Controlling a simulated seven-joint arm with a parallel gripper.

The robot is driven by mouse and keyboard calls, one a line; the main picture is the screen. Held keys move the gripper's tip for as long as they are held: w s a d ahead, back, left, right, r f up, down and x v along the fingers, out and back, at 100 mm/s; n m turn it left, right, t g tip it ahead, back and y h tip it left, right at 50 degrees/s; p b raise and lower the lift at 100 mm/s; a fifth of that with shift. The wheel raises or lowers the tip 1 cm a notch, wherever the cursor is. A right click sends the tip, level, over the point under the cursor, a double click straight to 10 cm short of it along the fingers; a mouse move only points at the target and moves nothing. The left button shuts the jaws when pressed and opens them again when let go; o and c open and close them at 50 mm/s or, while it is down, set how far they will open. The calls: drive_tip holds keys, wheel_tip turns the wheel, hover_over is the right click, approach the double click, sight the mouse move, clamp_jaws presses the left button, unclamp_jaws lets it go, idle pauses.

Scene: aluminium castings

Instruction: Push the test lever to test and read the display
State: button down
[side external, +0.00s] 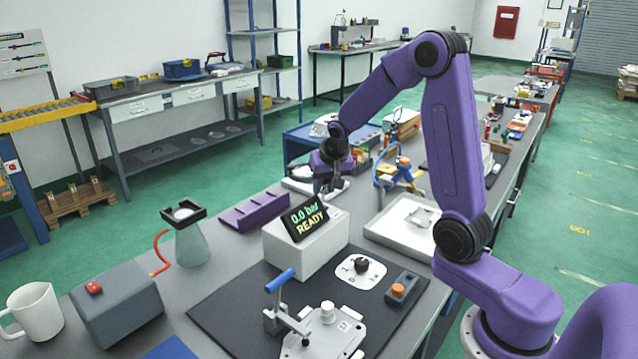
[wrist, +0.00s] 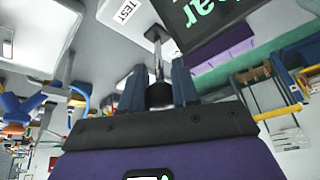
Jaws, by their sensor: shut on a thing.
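The display (side external: 306,217) stands tilted on a white box (side external: 305,252) and reads "0.0 bar READY" in the side view. The wrist view shows part of the display (wrist: 200,22) upside down. The test lever (wrist: 156,55) has a thin metal stem and a dark knob. A white TEST label (wrist: 127,12) is beside it. My gripper (wrist: 157,80) is shut on the lever's knob, one finger on each side. In the side view my gripper (side external: 328,187) is just behind the box. The lever's lower part is hidden there, and I cannot tell its exact tilt.
A black mat (side external: 225,309) in front holds a casting (side external: 322,338), a blue-handled clamp (side external: 280,281), a black knob (side external: 361,265) and an orange-button box (side external: 401,289). A white tray (side external: 375,236) is right. A purple rack (side external: 256,211) and a flask (side external: 193,245) are left.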

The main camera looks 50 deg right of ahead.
sight(333, 214)
drive_tip(key=shift+s+f, duration=0.15)
drive_tip(key=shift+s, duration=0.4)
drive_tip(key=shift+s+f, duration=0.15)
drive_tip(key=shift+s, duration=0.35)
drive_tip(key=shift+s+a+f, duration=0.1)
drive_tip(key=shift+s+f, duration=0.15)
drive_tip(key=shift+s, duration=0.2)
drive_tip(key=shift+f, duration=0.1)
drive_tip(key=c, duration=0.9)
unclamp_jaws()
drive_tip(key=shift+c, duration=0.2)
drive_tip(key=shift+w, duration=0.1)
drive_tip(key=shift+w+r, duration=0.1)
drive_tip(key=shift+r, duration=0.15)
drive_tip(key=shift+r, duration=0.15)
drive_tip(key=shift+r, duration=0.25)
drive_tip(key=v, duration=1.6)
drive_tip(key=shift+s+r, duration=0.25)
drive_tip(key=shift+s, duration=0.1)
